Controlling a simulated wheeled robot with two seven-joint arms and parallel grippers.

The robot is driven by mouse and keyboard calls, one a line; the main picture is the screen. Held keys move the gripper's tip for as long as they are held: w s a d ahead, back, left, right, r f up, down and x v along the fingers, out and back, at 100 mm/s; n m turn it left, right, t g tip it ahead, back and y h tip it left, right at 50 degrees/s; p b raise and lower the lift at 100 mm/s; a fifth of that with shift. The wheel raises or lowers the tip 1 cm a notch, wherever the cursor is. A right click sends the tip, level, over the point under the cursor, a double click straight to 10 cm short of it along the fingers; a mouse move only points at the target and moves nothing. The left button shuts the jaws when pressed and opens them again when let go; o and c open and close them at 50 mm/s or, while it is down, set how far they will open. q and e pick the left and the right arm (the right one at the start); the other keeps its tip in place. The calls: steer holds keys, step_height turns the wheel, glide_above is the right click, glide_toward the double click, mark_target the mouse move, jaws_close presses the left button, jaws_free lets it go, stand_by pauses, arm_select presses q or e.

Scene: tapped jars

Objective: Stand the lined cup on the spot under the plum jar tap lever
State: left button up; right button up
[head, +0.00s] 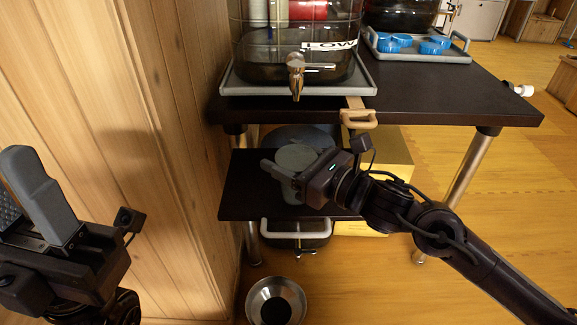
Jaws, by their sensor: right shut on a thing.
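A grey-green cup (296,157) is in my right gripper (292,174), whose fingers are shut on its sides. It is over the dark lower shelf (240,190), below the front edge of the table; I cannot tell if it touches the shelf. No lines show on it. A clear jar (262,55) with dark contents and a "LOW" label stands on a grey tray (240,90). Its metal tap (296,72) with a lever points to the front. I cannot make out the spot. My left gripper (22,205) is open and empty at the far left.
A tan handle (360,118) juts from the table (450,100). A metal bowl (276,298) is on the floor. A wooden wall (165,120) closes the left side.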

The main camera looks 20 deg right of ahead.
steer(key=shift+w+d+b, duration=0.15)
steer(key=shift+w+d, duration=0.15)
steer(key=shift+w, duration=0.7)
steer(key=shift+w+d+b, duration=0.1)
steer(key=shift+w+d, duration=0.15)
steer(key=shift+w, duration=0.75)
steer(key=shift+w+d+b, duration=0.15)
steer(key=shift+w+d, duration=0.15)
steer(key=shift+w, duration=0.7)
steer(key=shift+b, duration=0.35)
steer(key=shift+f+b, duration=0.5)
steer(key=shift+b, duration=0.3)
steer(key=o, duration=1)
